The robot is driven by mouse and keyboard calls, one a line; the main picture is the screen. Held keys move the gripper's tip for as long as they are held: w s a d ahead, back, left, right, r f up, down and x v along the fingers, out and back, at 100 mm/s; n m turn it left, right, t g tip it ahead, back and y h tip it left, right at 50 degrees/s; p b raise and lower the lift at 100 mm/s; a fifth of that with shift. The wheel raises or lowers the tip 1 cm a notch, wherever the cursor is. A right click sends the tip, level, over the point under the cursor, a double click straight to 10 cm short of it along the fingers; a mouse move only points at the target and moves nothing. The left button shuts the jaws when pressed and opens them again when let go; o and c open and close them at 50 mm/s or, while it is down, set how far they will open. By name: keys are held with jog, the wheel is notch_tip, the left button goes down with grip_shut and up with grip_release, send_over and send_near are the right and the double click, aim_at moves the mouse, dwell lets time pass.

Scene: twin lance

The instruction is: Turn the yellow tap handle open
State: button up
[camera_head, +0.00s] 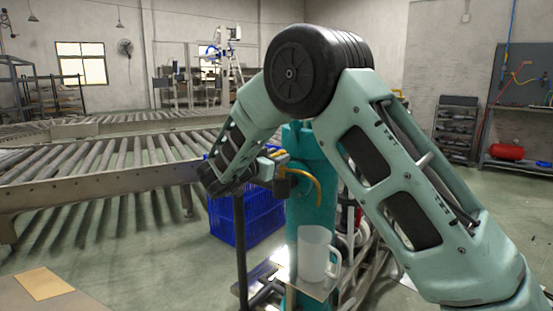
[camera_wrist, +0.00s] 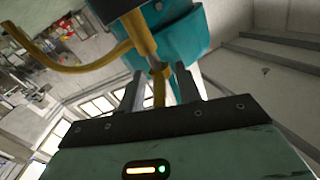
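The yellow tap is mounted on a teal post (camera_head: 308,205). Its curved spout (camera_head: 312,183) bends down on the right of the post's upper part. In the wrist view the tap's yellow body (camera_wrist: 140,33) is at the top, with the spout (camera_wrist: 75,66) curving left. The narrow yellow handle (camera_wrist: 159,88) lies between the two fingers of my gripper (camera_wrist: 158,84), which stand apart with a gap seeming to show on each side. In the head view my gripper (camera_head: 272,160) is beside the tap, its fingertips small and partly hidden.
A translucent white mug (camera_head: 314,254) stands below the spout on a small shelf. A blue crate (camera_head: 247,217) is behind the post at left. Roller conveyors (camera_head: 95,165) fill the left. A cart with pipes and hoses is close right of the post, partly hidden by my arm.

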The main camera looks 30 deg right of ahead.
jog(key=shift+d, duration=0.25)
grip_shut()
